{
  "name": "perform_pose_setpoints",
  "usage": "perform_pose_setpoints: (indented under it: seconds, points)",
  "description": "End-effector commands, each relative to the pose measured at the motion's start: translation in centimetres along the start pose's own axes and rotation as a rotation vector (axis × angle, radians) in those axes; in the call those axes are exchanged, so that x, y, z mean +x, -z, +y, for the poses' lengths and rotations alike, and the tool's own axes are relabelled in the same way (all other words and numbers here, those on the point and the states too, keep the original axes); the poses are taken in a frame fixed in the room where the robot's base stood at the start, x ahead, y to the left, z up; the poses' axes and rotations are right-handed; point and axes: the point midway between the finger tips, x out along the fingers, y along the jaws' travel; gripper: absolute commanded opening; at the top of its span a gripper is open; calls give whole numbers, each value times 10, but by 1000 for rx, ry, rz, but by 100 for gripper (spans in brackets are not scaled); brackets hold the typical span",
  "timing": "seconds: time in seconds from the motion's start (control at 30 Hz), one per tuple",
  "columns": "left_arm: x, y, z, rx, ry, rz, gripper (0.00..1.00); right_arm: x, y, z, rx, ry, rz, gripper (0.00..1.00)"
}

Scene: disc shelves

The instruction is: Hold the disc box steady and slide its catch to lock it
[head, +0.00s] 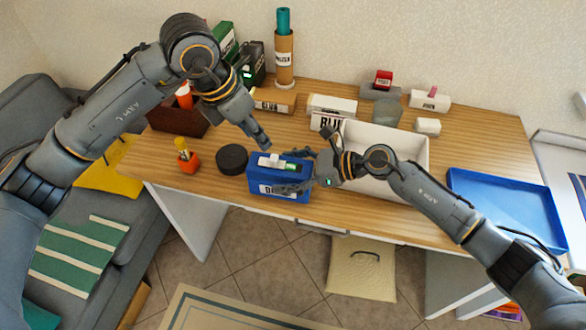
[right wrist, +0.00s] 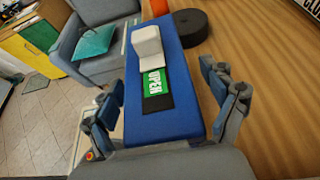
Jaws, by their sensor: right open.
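The blue disc box (head: 264,186) stands near the front edge of the desk. On its top are a white catch (head: 270,160) and a green patch (head: 291,167). In the right wrist view the patch (right wrist: 153,82) reads OPEN, and the white catch (right wrist: 148,46) sits at its far end. My right gripper (head: 300,172) is open at the right end of the box. Its fingers (right wrist: 168,105) lie on either side of the box; contact is unclear. My left gripper (head: 263,142) points down above the catch, apart from it. Its fingers look close together, but their opening is unclear.
A black round disc stack (head: 232,159) and an orange pen cup (head: 188,161) stand left of the box. A white bin (head: 412,150) is behind my right gripper. A blue tray (head: 500,207) lies at the right. A cardboard tube (head: 284,58) stands at the back.

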Motion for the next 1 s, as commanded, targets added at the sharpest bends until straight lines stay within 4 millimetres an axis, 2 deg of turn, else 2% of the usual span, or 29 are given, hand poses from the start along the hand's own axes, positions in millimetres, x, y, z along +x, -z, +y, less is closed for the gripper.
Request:
perform_pose_setpoints:
  seconds: [0.17, 0.4, 0.47, 0.5, 0.7, 0.87, 1.0]
  points:
    - [0, 0, 0, 0, 0, 0, 38, 0, 0, 0, 0, 0, 0, 83]
    - [0, 0, 0, 0, 0, 0, 38, 0, 0, 0, 0, 1, 0, 34]
    - [0, 0, 0, 0, 0, 0, 38, 0, 0, 0, 0, 1, 0, 25]
    - [0, 0, 0, 0, 0, 0, 38, 0, 0, 0, 0, 1, 0, 25]
    - [0, 1, 7, 47, 12, 15, 0, 0, 0, 0, 1, 1, 0, 25]
    - [1, 6, 25, 214, 67, 53, 0, 0, 0, 0, 1, 0, 0, 25]
    - [-1, 12, 46, 417, 147, 67, 0, 0, 0, 0, 1, 0, 0, 25]
